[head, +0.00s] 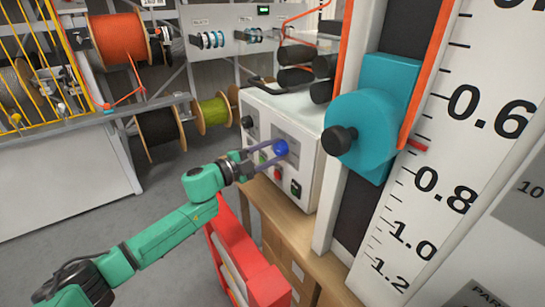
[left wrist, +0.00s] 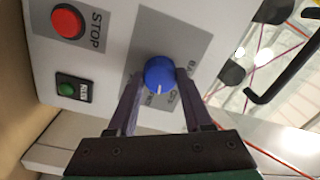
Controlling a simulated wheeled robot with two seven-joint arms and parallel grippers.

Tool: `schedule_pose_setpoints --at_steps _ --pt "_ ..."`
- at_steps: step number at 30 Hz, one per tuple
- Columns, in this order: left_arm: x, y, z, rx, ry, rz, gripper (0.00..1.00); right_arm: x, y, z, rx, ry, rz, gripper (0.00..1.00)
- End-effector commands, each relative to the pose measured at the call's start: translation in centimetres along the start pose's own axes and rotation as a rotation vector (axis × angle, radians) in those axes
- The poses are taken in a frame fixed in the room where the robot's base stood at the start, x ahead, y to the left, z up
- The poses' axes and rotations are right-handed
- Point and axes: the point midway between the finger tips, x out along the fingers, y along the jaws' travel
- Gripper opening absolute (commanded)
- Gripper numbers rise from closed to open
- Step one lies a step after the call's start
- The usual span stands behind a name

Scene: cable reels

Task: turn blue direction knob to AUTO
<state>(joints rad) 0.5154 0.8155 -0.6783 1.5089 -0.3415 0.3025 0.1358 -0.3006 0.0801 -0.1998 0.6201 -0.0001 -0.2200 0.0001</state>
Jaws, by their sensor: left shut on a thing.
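The blue direction knob (head: 281,147) sits on the front panel of a white control box (head: 307,150). It also shows in the left wrist view (left wrist: 159,74), on a grey label plate whose lettering is partly covered, with a white pointer line toward the jaws. My left gripper (head: 268,151) reaches the panel from the left. In the left wrist view its two fingers (left wrist: 158,88) lie on either side of the knob and are shut on it. The word AUTO cannot be read in either view. My right gripper is not in view.
A red STOP button (left wrist: 67,22) and a green RUN button (left wrist: 66,89) are close to the knob on the panel. A teal block with a black knob (head: 372,125) stands right of the box, by a numbered scale. A red bin (head: 262,285) stands below my left arm.

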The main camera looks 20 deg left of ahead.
Motion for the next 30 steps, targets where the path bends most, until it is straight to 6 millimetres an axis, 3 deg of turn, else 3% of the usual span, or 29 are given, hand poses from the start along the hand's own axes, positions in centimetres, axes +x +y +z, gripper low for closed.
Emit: schedule_pose_setpoints --at_steps 30 --pt "0.0 0.1 0.2 0.891 0.034 0.007 0.00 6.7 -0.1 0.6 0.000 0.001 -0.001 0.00"
